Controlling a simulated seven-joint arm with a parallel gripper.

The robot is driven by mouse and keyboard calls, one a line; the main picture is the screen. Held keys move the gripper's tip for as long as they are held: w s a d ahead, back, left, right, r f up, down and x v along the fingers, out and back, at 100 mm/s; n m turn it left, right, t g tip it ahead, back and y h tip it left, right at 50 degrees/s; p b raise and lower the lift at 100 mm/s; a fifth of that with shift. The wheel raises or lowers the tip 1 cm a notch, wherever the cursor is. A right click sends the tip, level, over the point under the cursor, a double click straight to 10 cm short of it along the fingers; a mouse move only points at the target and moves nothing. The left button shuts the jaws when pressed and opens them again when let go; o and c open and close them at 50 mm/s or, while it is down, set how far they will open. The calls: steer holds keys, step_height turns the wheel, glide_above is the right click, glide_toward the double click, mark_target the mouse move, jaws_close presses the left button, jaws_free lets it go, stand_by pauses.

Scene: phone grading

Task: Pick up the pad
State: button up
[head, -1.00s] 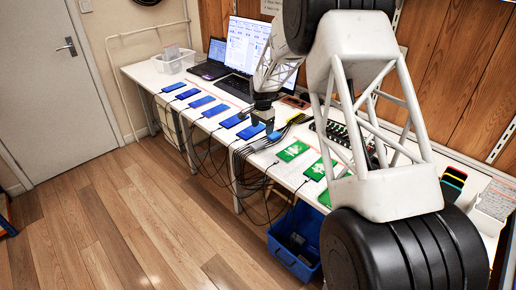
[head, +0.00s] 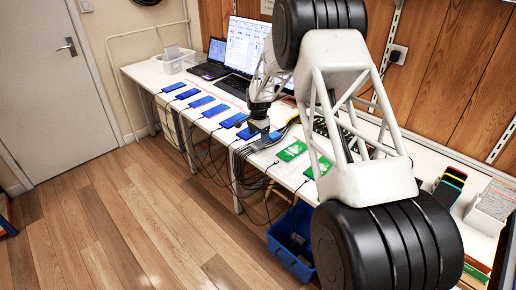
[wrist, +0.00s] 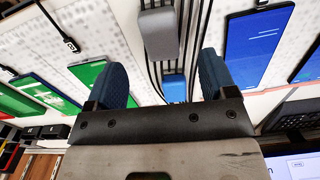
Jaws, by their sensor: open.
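In the wrist view a grey rounded block (wrist: 158,34) and a smaller blue block (wrist: 174,88) lie among black cables. I cannot tell for sure which of them is the pad. My gripper (wrist: 163,62) is open, with its two dark blue fingers on either side of these blocks. Nothing is held. The blue block is nearer the gripper's base in the picture, the grey one beyond the fingertips. In the head view my gripper (head: 262,126) is low over the middle of the white table (head: 222,146); the blocks are too small or hidden there to make out clearly.
Blue-screen phones (head: 201,102) lie in a row on the left; green-screen phones (head: 292,150) lie to the right. Black cables (head: 240,165) hang off the front edge. A laptop (head: 213,60), monitor (head: 245,42) and white bin (head: 174,62) stand behind. A blue crate (head: 292,240) is below.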

mark_target(258, 144)
steer(key=shift+f, duration=0.35)
steer(key=shift+f, duration=0.1)
steer(key=shift+a+f, duration=0.1)
steer(key=shift+f, duration=2.4)
steer(key=shift+c, duration=0.3)
steer(key=c, duration=0.9)
